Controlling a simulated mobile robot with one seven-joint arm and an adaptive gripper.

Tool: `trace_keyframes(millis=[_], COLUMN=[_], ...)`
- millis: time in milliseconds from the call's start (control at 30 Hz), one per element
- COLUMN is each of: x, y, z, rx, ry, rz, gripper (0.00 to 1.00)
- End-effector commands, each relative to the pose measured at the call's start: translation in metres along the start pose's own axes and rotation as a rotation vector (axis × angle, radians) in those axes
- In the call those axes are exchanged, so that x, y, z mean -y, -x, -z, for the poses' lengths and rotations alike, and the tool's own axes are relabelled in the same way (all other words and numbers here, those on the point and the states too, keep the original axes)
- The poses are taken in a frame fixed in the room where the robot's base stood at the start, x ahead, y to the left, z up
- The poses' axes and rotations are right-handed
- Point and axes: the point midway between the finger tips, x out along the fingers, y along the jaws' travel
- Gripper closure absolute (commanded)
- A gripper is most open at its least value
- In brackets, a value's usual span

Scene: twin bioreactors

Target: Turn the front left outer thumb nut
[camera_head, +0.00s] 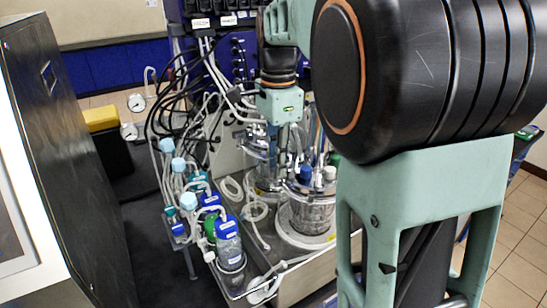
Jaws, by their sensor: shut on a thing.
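Two glass bioreactor vessels stand in the middle of the head view. The front vessel (312,214) has a metal head plate (318,187) with ports and tubing on top. The rear vessel (262,184) is partly hidden behind it. My gripper (283,148) hangs from the green wrist and points down at the vessel tops, at the left rim of the front vessel. Its fingers are small and dark among the fittings. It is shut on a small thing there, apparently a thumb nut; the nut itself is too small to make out.
Capped bottles (228,243) with tubes stand in a rack left of the vessels. Loose tubing (256,212) lies between them. Many cables (185,100) run from the blue control unit (238,52) behind. A dark panel (58,150) stands at left. My arm covers the right side.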

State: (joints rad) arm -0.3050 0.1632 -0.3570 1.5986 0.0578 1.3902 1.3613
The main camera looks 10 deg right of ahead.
Motion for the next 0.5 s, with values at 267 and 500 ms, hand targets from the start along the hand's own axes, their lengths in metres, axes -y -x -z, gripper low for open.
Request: trace_keyframes(millis=[267,500], x=[0.0001,0.0000], y=[-0.0001,-0.0002], z=[0.0003,0.0004], rx=[-0.001,0.000], ry=[-0.029,-0.029], rz=[0.000,0.000], gripper=[1.00,1.00])
